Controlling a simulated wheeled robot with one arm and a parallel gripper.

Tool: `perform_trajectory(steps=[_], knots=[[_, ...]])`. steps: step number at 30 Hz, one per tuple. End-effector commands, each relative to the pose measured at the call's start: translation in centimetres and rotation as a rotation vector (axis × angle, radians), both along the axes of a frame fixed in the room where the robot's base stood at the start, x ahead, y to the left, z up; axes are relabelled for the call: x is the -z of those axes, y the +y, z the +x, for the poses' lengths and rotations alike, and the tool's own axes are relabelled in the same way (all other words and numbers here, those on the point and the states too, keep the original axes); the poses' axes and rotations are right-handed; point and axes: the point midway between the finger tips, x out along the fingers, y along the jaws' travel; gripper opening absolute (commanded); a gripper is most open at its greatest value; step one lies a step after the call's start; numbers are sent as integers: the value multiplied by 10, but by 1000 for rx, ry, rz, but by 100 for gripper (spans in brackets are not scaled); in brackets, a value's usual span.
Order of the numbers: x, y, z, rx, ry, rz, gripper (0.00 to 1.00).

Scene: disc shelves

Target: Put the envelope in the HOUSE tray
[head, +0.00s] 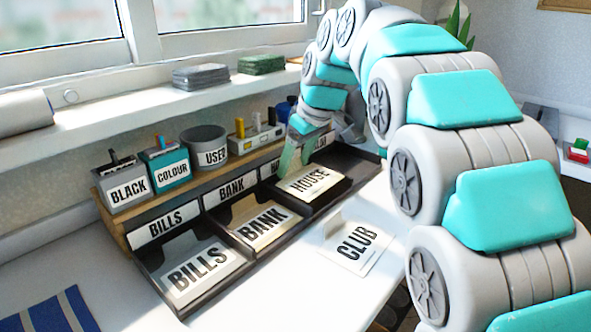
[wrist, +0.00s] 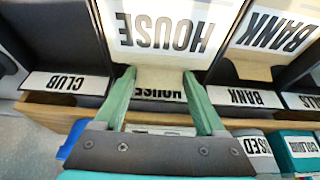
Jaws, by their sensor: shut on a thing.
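The envelope (head: 313,181) is a pale card with HOUSE in black letters. It lies flat over the HOUSE tray (head: 318,208), the compartment right of BANK; I cannot tell whether it touches the tray floor. In the wrist view the envelope (wrist: 165,35) fills the upper middle, its lettering upside down. The tray's HOUSE label (wrist: 160,91) shows between the fingers. My gripper (head: 301,160) is at the envelope's back edge. In the wrist view its green fingers (wrist: 160,76) stand either side of the envelope's cream tab, shut on it.
A BILLS envelope (head: 197,268) and a BANK envelope (head: 262,222) lie in trays to the left. A CLUB envelope (head: 354,246) lies on the white desk. The CLUB tray (wrist: 60,35) looks empty. Behind the trays, a wooden ledge (head: 190,187) carries labelled pots.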

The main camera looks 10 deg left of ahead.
Motion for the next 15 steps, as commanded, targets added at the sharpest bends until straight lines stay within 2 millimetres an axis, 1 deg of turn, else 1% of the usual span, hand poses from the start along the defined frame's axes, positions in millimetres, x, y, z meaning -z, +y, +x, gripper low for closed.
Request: perform_trajectory(steps=[3, 6, 15], knots=[[14, -1, -2, -1, 7, -3, 14], [23, -1, -1, 1, 3, -2, 14], [25, -1, -1, 0, 1, -1, 14]])
